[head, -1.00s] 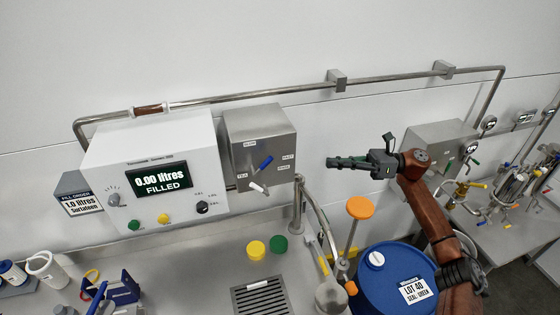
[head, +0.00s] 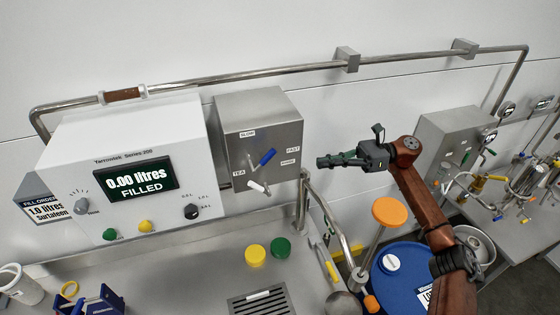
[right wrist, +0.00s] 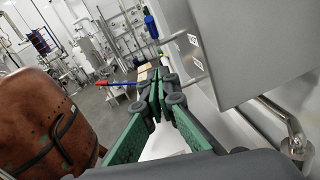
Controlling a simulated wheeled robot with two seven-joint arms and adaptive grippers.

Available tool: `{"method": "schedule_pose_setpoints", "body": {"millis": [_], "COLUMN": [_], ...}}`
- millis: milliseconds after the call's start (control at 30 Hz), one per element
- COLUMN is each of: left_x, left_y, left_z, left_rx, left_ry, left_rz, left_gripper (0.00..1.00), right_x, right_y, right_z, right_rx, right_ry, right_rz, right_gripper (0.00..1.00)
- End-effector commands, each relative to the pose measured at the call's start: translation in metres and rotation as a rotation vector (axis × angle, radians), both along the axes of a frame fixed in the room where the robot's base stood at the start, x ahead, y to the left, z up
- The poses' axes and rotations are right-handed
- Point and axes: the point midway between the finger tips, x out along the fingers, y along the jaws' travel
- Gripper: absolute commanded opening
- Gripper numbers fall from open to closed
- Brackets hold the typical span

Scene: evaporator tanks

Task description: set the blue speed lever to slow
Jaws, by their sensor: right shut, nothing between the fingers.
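The blue speed lever (head: 266,157) sits on the front of a grey metal box (head: 262,110) on the wall, tilted up and to the right, its tip toward the FAST label (head: 292,150). The SLOW label (head: 247,133) is above and left of it. In the right wrist view a blue handle (right wrist: 151,26) shows at the box's left edge, beyond the fingers. My right gripper (head: 322,162) is shut and empty, to the right of the lever and apart from it, pointing left; its green fingers (right wrist: 160,88) show in the wrist view. My left gripper is not in view.
A white lever (head: 257,186) sits just below the blue one. A white console (head: 130,150) reading 0.00 litres stands left of the box. A steel pipe (head: 305,195) rises at the box's lower right.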

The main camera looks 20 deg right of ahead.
Motion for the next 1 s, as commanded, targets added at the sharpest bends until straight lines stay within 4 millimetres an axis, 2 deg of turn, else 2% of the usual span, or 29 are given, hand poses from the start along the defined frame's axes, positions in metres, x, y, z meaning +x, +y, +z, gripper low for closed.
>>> {"method": "schedule_pose_setpoints", "body": {"millis": [233,367,467,867,1000], "left_x": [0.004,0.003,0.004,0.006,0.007], "left_y": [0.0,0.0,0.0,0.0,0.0], "left_z": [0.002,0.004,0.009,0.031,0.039], "left_rx": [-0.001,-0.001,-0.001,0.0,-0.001], "left_ry": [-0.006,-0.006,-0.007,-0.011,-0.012], "left_rz": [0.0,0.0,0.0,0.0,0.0], "left_gripper": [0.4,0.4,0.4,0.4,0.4], "right_x": [-0.001,0.0,0.001,0.009,0.014], "right_y": [-0.003,0.006,0.02,0.101,0.116], "right_z": [0.002,0.002,0.002,0.003,0.018], "right_rx": [0.0,0.0,0.0,0.001,0.0], "right_ry": [0.0,0.001,0.0,-0.001,-0.002], "right_rz": [-0.005,-0.003,0.0,0.002,0.001], "right_gripper": [0.0,0.0,0.0,0.0,0.0]}}
